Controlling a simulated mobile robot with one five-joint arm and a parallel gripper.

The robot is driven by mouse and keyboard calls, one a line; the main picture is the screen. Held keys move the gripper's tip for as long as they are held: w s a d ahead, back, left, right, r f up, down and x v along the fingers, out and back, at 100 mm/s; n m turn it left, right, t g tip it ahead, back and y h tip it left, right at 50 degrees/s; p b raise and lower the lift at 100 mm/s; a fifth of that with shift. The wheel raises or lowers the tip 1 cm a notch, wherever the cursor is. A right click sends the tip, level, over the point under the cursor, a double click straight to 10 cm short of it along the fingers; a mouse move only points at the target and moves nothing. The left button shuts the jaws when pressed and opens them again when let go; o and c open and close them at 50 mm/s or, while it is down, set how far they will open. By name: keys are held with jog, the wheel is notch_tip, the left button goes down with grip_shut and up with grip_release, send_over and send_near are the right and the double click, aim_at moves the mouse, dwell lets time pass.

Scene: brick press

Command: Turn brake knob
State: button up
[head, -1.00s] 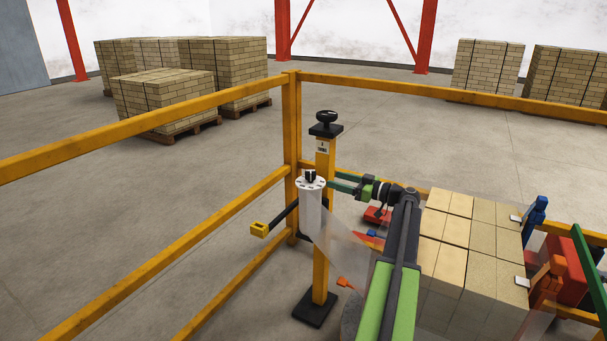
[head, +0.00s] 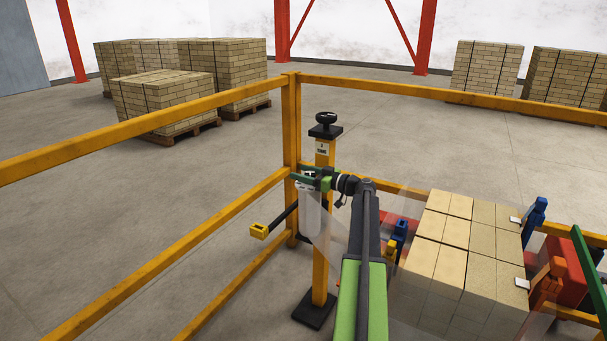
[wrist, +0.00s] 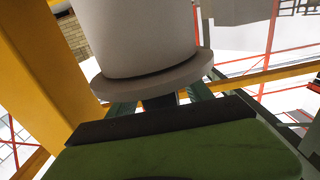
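The brake knob shows dark in the wrist view (wrist: 160,99), just below the white disc (wrist: 150,82) at the end of the white film roll (wrist: 140,35). My gripper (wrist: 163,98) has one dark green finger on each side of the knob, with gaps between; the fingers look open and not pressed on it. The palm hides part of the knob. In the head view my gripper (head: 304,176) is at the top of the film roll (head: 310,210), and its fingers cover most of the disc and knob.
A yellow post (head: 321,260) with a black handwheel (head: 326,119) stands right behind the roll. Yellow guard rails (head: 150,117) meet at a corner post. A black rod with a yellow end (head: 259,231) juts left. A brick stack (head: 445,255) stands right of my arm.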

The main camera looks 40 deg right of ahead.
jog(key=c, duration=1.2)
jog(key=shift+d, duration=0.15)
